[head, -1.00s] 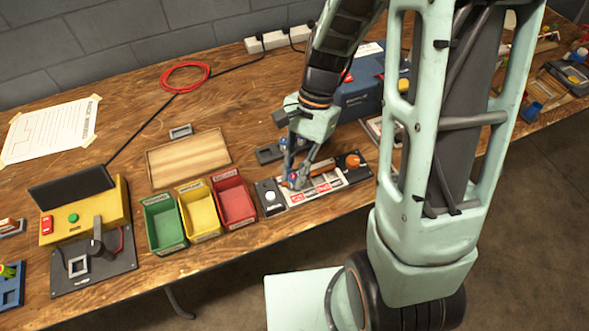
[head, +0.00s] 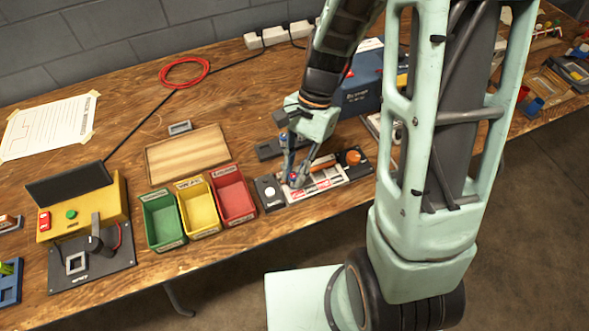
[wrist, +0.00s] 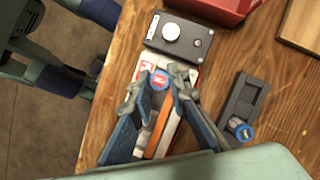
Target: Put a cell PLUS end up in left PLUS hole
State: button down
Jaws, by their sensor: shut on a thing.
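My gripper (head: 293,180) is at the left part of the charger (head: 346,178), a dark unit with a white and red labelled top. In the wrist view my gripper (wrist: 159,86) is shut on a cell (wrist: 159,79). The cell's end facing the camera is red with a pale mark and a blue rim. I cannot tell whether its lower end is in a hole; the fingers and the cell hide the left holes. Another cell (wrist: 240,129) with blue on it is in a dark holder (wrist: 246,95) at the right in the wrist view.
A box with a white button (head: 269,192) is at the charger's left end, an orange knob (head: 353,157) at its right. An orange bar (wrist: 161,125) lies along the charger. Green (head: 163,220), yellow (head: 200,207) and red bins (head: 233,195) stand left. A blue case (head: 358,97) stands behind.

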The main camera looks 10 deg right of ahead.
jog(key=shift+f+b, duration=0.3)
jog(key=shift+f, duration=0.4)
dwell(0.6)
jog(key=c, duration=1.8)
grip_release()
jog(key=shift+o, duration=0.2)
jog(key=shift+r+p, duration=3.15)
jog(key=shift+r, duration=0.4)
